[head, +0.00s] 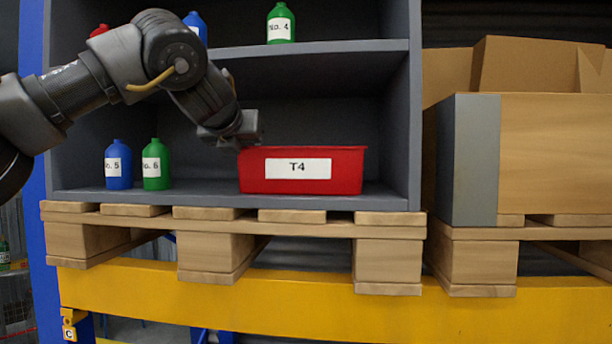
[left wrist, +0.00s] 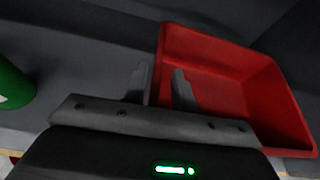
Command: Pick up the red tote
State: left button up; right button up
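The red tote (head: 345,181), labelled T4, sits upright on the shelf at the right of the lower bay. In the left wrist view the red tote (left wrist: 225,75) is seen from above, its inside empty where visible. My left gripper (head: 242,142) is at the tote's left end, at rim height. In the left wrist view the left gripper (left wrist: 160,88) is open, one finger outside the tote's side wall and the other over its inside. A gap shows between the fingers; contact with the wall cannot be told. My right gripper is not in view.
A blue bottle (head: 118,166) and a green bottle (head: 156,166) stand left on the same grey shelf (head: 215,190). More bottles, including a green one (head: 280,24), stand on the upper shelf (head: 330,47). A cardboard box (head: 550,150) stands right. Shelf between bottles and tote is clear.

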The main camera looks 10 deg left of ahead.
pick_arm(q)
jog(key=shift+w+a+f, duration=0.1)
jog(key=shift+w, duration=0.1)
grip_shut()
jog(key=shift+s, duration=0.1)
dwell(0.9)
